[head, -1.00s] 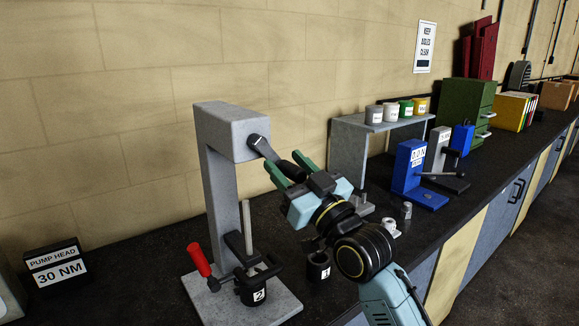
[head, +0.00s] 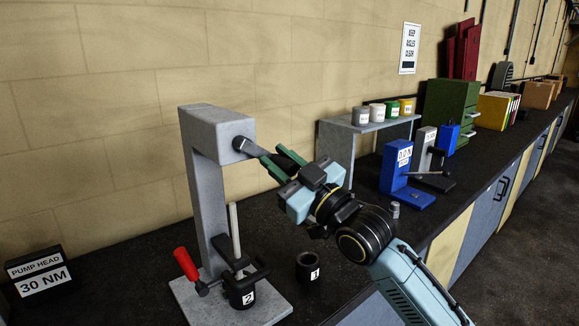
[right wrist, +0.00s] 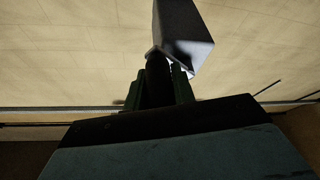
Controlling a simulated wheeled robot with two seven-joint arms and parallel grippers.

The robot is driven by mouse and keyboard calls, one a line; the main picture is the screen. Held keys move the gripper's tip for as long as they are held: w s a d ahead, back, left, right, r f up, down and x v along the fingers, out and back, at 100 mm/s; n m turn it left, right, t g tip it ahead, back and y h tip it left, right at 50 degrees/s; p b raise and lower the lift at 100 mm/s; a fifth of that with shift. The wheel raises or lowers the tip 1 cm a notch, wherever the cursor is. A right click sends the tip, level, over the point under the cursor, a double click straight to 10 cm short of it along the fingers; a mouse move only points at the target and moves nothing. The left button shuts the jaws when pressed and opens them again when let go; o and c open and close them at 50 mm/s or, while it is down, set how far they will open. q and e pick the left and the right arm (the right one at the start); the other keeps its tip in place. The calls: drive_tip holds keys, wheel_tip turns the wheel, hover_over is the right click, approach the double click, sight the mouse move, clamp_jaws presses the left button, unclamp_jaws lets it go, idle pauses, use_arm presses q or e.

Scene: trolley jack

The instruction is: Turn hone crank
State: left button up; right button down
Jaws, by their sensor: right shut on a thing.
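The grey hone stand (head: 208,185) stands on the dark bench, with an overhanging head (head: 215,128) at its top. The crank arm (head: 250,148) comes out of the head's right side and leads to the crank handle at my right gripper. My right gripper (head: 282,162), with green fingers, is shut on the crank handle; in the right wrist view the dark handle (right wrist: 157,80) sits between the fingers below the grey head (right wrist: 182,28). A cylinder marked 2 (head: 241,294) is held in a dark clamp with a red handle (head: 186,264) on the base. My left gripper is not in view.
A cylinder marked 3 (head: 308,267) stands beside the base. A sign reading 30 NM (head: 40,275) is at the left. A blue fixture (head: 398,175) and a grey shelf with several tins (head: 340,145) stand to the right.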

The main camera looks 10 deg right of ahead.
drive_tip(key=shift+d+r+n+g+y, duration=0.15)
drive_tip(key=shift+r+n+g+y, duration=0.15)
drive_tip(key=shift+n, duration=0.5)
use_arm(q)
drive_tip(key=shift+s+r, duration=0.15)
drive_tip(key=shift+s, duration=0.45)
use_arm(e)
drive_tip(key=c, duration=1.2)
unclamp_jaws()
drive_tip(key=shift+o, duration=0.2)
drive_tip(key=shift+f, duration=0.1)
use_arm(q)
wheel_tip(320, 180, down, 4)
drive_tip(key=b, duration=0.3)
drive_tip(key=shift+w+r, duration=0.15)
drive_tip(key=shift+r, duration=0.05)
use_arm(e)
drive_tip(key=v, duration=1.3)
drive_tip(key=shift+s, duration=0.1)
